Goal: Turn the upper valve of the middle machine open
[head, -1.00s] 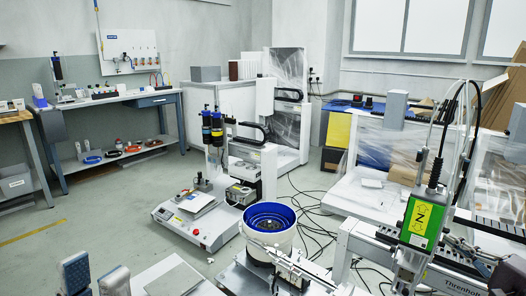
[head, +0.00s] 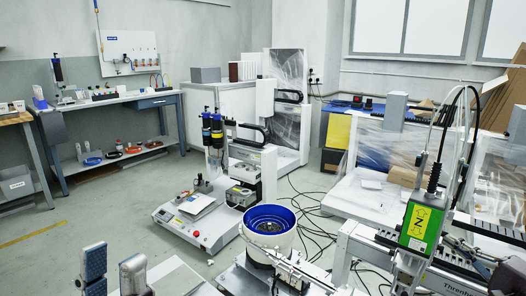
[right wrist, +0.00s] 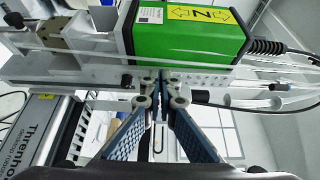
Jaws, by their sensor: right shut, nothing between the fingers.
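The machine with the green screwdriver unit (head: 422,222) stands at the right in the head view, and the green unit fills the top of the right wrist view (right wrist: 190,28). My right gripper (right wrist: 163,84) is shut and empty, its blue-padded fingers meeting just below the green body, near a perforated metal bar (right wrist: 205,80). I cannot tell whether the tips touch anything. Small black fittings sit on this unit, one left of the fingertips (right wrist: 127,80); I cannot tell which is the upper valve. My left gripper (head: 114,270) is open and empty at the bottom left of the head view.
A bowl feeder (head: 268,222) with a blue rim stands at the front middle. A smaller machine (head: 190,226) with blue-black cylinders stands behind it. Cables (head: 315,228) lie on the floor. Thin hoses and a black cable (head: 452,130) rise from the green unit. Floor is clear at the left.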

